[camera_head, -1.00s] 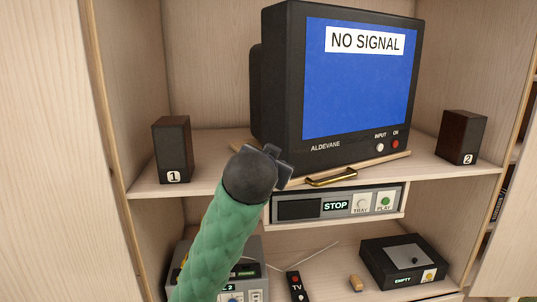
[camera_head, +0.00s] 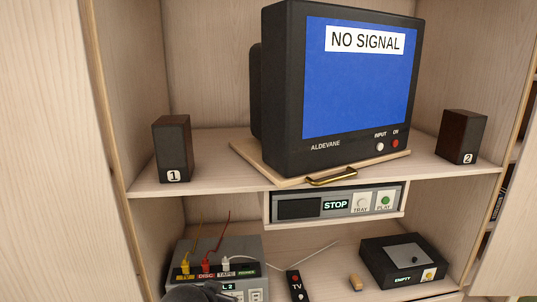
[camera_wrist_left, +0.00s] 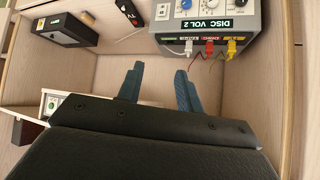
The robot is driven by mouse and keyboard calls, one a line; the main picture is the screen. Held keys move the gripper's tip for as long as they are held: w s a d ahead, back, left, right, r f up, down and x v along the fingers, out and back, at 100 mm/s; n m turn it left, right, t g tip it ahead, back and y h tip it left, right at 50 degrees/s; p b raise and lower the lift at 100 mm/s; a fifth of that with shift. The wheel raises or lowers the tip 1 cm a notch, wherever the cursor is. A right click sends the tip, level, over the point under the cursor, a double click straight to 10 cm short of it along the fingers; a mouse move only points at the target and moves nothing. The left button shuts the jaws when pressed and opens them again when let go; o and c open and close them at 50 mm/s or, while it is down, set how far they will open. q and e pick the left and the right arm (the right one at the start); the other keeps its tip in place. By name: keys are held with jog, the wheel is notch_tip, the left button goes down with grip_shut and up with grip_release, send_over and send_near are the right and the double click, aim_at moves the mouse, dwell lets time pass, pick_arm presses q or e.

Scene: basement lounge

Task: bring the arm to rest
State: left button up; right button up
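My left gripper shows in the left wrist view (camera_wrist_left: 158,82), its two blue-grey fingers spread apart with nothing between them. In the head view only a dark part of my left arm shows at the bottom edge, in front of the grey switch box (camera_head: 222,255) on the lower shelf. The box also shows at the top right of the left wrist view (camera_wrist_left: 208,22), with yellow, red and white plugs in it. My right gripper is in neither view.
A TV (camera_head: 275,110) reading NO SIGNAL stands on a wooden board (camera_head: 262,168) between speaker 1 (camera_head: 172,150) and speaker 2 (camera_head: 461,138). Below are a disc player (camera_head: 318,207) showing STOP, a TV remote (camera_head: 297,284), a small tan block (camera_head: 356,283) and a black box (camera_head: 405,262) marked EMPTY.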

pick_arm(q)
jog(key=s+a+f+g, duration=0.2)
jog(key=s+f+g, duration=0.1)
jog(key=s+f, duration=1)
jog(key=s+a+f+n+g, duration=0.1)
jog(key=s+f+g, duration=0.3)
jog(key=s+f, duration=0.9)
jog(key=s+a, duration=0.1)
jog(key=s, duration=0.1)
jog(key=shift+s+g+y, duration=0.3)
jog(key=shift+s+y, duration=0.1)
jog(key=shift+d, duration=0.1)
